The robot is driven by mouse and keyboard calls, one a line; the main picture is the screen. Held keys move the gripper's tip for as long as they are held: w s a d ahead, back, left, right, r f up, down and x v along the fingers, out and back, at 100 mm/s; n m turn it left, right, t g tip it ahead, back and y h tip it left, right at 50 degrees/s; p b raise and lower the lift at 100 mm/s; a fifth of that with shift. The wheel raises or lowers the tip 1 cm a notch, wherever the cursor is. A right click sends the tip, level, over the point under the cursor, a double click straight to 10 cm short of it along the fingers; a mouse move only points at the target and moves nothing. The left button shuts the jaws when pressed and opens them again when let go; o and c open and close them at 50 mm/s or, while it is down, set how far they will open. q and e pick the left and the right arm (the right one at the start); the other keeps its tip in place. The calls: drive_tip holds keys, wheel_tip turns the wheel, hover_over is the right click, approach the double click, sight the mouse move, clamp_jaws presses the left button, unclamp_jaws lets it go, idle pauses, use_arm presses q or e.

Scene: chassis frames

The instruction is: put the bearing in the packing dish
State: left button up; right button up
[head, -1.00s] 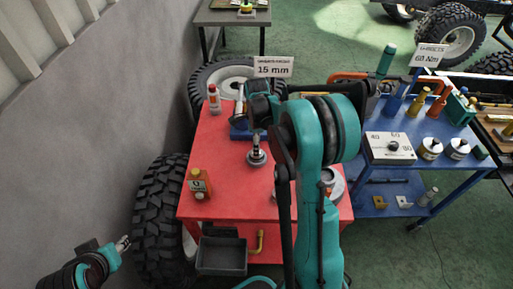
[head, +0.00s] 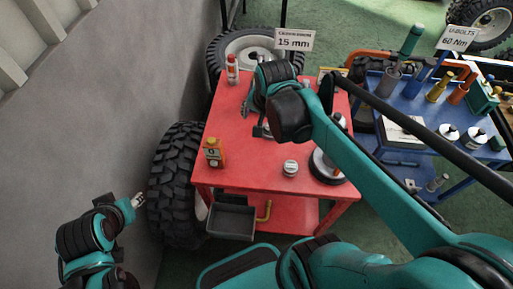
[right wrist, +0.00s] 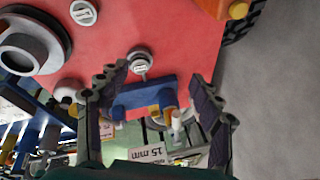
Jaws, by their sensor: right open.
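A small silver round piece with a pale centre and short post, likely the bearing, stands on the red table in the right wrist view (right wrist: 140,64). In the head view my right arm mostly hides it. A wide grey round dish with a dark middle, likely the packing dish, sits at the table's right edge (head: 326,166) and shows at left in the wrist view (right wrist: 32,42). My right gripper (right wrist: 158,76) is open and empty; the silver piece lies beyond its fingertips, nearer the left finger. My left gripper (head: 138,201) is off the table, its jaws too small to read.
A white-topped can (head: 290,168) stands left of the dish. A grey bin (head: 231,221) hangs at the front.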

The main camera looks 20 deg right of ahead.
drive_tip(key=s+a+f+n+t, duration=0.2)
drive_tip(key=s+a+n, duration=0.3)
drive_tip(key=s+n, duration=0.3)
drive_tip(key=shift+n+t+y, duration=0.3)
drive_tip(key=shift+n+t, duration=0.2)
drive_tip(key=shift+n, duration=0.7)
